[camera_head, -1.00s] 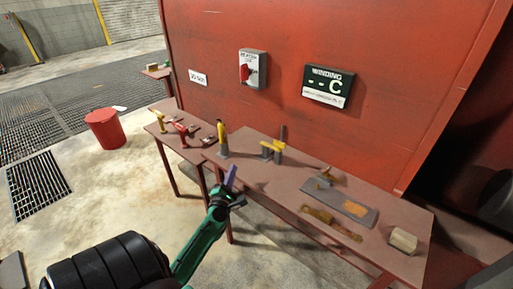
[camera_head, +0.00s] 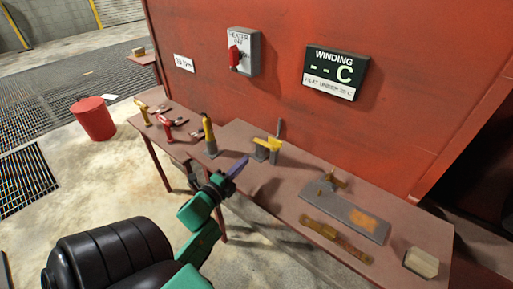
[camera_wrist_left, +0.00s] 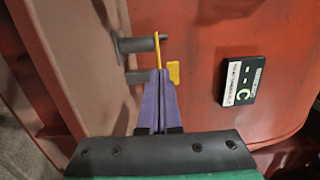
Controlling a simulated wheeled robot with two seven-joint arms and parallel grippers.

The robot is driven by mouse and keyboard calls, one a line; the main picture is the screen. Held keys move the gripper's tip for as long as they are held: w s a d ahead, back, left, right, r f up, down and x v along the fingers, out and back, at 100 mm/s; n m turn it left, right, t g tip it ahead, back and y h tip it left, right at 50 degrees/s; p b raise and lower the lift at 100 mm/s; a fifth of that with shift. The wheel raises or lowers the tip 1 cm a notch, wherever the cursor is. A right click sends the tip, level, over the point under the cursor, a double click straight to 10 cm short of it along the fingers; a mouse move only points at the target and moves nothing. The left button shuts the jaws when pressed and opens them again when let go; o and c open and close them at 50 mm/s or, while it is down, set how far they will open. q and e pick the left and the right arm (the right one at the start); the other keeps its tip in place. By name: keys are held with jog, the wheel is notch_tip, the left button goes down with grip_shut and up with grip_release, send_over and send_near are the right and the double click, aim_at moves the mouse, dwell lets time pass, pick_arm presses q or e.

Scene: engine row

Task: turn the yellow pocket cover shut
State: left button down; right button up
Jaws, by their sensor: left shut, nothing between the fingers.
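The yellow cover (camera_head: 268,145) sits on a grey stand with an upright grey post, near the back edge of the red-brown bench. In the left wrist view it shows as a thin yellow plate (camera_wrist_left: 157,46) and a yellow block just beyond the fingertips, beside a grey cylinder (camera_wrist_left: 134,45). My left gripper (camera_head: 240,163) has purple fingers and is shut and empty. It is in front of and left of the cover in the head view; whether it touches the cover I cannot tell. Its fingertips (camera_wrist_left: 162,73) hide part of the fixture in the wrist view. My right gripper is not in view.
A yellow-handled tool (camera_head: 208,134) stands upright left of the cover. A grey plate (camera_head: 345,214), a brass-coloured bar (camera_head: 335,239) and a beige block (camera_head: 421,262) lie to the right. The red wall with the winding display (camera_head: 334,73) rises behind. A red bucket (camera_head: 95,119) stands on the floor.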

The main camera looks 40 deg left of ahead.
aim_at(262, 144)
pick_arm(q)
jog(key=w, duration=0.5)
jog(key=w+a+p, duration=0.1)
jog(key=w, duration=0.2)
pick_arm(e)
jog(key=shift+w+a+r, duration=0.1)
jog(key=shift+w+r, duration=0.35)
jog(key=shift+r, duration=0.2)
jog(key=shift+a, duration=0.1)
pick_arm(q)
jog(key=shift+w+a+b, duration=0.2)
jog(key=shift+w+b, duration=0.2)
jog(key=shift+r, duration=0.35)
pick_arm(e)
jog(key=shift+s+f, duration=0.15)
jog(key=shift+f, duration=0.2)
